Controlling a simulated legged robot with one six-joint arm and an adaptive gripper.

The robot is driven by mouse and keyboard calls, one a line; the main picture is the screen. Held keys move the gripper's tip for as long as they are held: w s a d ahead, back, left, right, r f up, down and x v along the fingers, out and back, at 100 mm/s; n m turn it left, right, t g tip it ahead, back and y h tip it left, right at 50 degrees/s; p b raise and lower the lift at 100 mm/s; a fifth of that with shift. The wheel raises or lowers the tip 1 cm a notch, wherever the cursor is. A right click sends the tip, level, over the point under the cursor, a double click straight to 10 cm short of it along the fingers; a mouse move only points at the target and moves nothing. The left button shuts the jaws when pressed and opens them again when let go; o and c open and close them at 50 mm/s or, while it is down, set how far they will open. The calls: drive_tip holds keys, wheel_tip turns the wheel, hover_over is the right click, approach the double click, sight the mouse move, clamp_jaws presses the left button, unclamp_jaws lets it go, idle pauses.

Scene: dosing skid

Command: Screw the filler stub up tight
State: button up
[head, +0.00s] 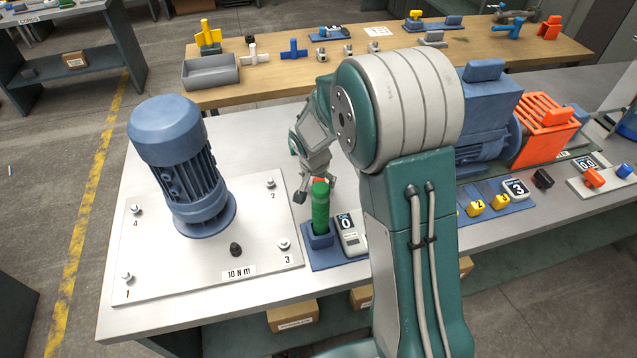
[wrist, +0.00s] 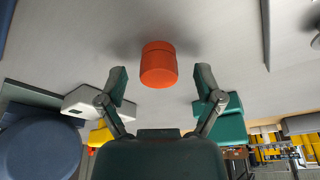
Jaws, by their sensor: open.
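An orange cylinder (wrist: 158,65), likely the filler stub, stands on the pale bench surface in the wrist view. It lies ahead of my gripper (wrist: 160,82), between the lines of its two spread fingers, with clear gaps on both sides. In the head view only a bit of orange (head: 318,180) shows at my gripper (head: 316,190), behind a green cylinder. The green cylinder (head: 320,208) stands upright in a blue holder (head: 321,238). My gripper is open and empty. The foot of the orange cylinder is hidden in the head view.
A grey box with a "0" display (head: 350,235) stands right beside the holder. To the left, a blue motor (head: 175,165) stands on a plate (head: 150,275) with numbered bolts. A blue pump unit and orange guard (head: 545,125) are at right. A wooden bench (head: 270,85) is behind.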

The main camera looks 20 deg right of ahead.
drive_tip(key=shift+f, duration=0.2)
drive_tip(key=c, duration=1)
drive_tip(key=shift+c, duration=0.2)
